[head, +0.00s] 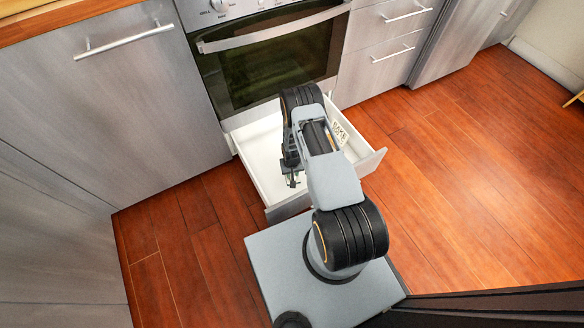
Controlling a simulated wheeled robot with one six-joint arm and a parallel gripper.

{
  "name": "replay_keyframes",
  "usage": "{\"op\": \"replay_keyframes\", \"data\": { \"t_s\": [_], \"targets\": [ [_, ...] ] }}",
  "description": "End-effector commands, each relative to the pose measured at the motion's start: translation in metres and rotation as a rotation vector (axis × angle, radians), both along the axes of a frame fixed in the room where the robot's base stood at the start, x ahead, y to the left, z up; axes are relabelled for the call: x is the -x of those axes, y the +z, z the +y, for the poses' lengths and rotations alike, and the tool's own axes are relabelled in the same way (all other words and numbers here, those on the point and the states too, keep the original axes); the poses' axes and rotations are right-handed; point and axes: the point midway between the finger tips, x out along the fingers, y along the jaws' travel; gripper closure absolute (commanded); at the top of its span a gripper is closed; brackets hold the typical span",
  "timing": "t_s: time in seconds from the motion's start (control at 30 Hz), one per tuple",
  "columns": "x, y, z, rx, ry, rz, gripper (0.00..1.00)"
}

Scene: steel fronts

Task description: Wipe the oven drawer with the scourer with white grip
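The oven drawer (259,150) is pulled open below the oven, with a white inside and a grey front. My arm reaches over it from the front and hides its middle and part of its front. My gripper (292,182) points down over the left part of the drawer, near its front. The fingers are small and dark here, so I cannot tell whether they are open or shut, or whether they hold anything. I cannot make out the scourer with white grip; it may be hidden by my arm or gripper.
The oven (270,60) with its bar handle stands behind the drawer. A dark-lettered white item or marking (340,134) shows at the drawer's right side. Grey cabinets stand left (110,110) and right (385,60). The wooden floor (470,170) on the right is clear.

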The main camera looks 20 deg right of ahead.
Motion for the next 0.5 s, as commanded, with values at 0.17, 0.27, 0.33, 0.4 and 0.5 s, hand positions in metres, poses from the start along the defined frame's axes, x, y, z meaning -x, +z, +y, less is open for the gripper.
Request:
{"op": "replay_keyframes", "data": {
  "t_s": [0.17,0.27,0.33,0.4,0.5],
  "targets": [
    [-0.001,0.02,0.0,0.0,0.001,-0.002,0.92],
    [0.0,0.025,0.0,0.0,0.001,-0.001,0.92],
    [0.0,0.026,0.001,0.0,0.001,0.0,0.92],
    [0.0,0.025,0.001,0.0,0.001,0.0,0.92],
    [0.0,0.025,0.001,0.0,0.001,0.0,0.92]
  ]
}}
